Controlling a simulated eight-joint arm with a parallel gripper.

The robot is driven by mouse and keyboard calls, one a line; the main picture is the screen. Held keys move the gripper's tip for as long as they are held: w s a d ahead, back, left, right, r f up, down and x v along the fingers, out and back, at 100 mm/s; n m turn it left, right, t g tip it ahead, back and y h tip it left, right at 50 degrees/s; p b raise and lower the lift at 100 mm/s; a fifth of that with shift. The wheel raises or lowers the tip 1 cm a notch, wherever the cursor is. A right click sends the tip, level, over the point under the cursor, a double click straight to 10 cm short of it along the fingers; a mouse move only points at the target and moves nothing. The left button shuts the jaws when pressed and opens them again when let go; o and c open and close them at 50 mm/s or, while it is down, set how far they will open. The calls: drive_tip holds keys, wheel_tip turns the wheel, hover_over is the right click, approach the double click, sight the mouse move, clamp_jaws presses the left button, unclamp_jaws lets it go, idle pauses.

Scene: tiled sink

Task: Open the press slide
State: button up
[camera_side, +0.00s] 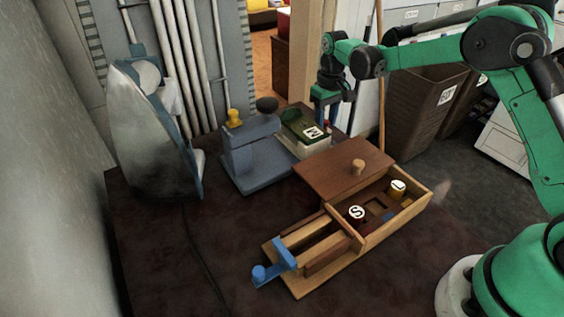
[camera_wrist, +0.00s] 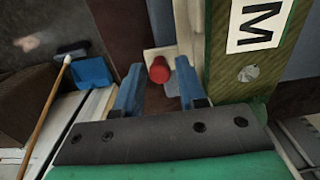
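My gripper (camera_side: 328,108) is at the back right of the table, pointing down beside the green-topped block (camera_side: 306,125). In the wrist view my gripper's two blue fingers (camera_wrist: 160,80) are apart, with a small red knob (camera_wrist: 159,70) between their tips; I cannot tell whether they touch it. The knob sits on a pale piece next to the green block with a white letter label (camera_wrist: 262,25). A blue-grey press-like fixture (camera_side: 252,158) with a yellow peg and a black knob stands left of the block. I cannot tell for sure which part is the press slide.
A wooden box (camera_side: 422,202) with a part-open lid (camera_side: 340,170) and a blue handle (camera_side: 272,266) lies in front. An iron (camera_side: 150,135) stands at the left, its cord across the table. A brown bin (camera_side: 425,105) is behind right.

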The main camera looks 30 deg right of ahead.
drive_tip(key=shift+r, duration=2.8)
drive_tip(key=shift+r, duration=0.1)
drive_tip(key=shift+s+a+r, duration=0.15)
drive_tip(key=shift+s+r, duration=0.05)
drive_tip(key=shift+r, duration=0.1)
drive_tip(key=s+a+r+t, duration=0.3)
drive_tip(key=s+r, duration=0.4)
drive_tip(key=s, duration=0.1)
drive_tip(key=s+a+f+t, duration=0.2)
drive_tip(key=s+f+t, duration=0.1)
drive_tip(key=s, duration=0.6)
drive_tip(key=shift+s+a+t, duration=0.2)
drive_tip(key=shift+a+t, duration=0.05)
drive_tip(key=shift+t, duration=0.35)
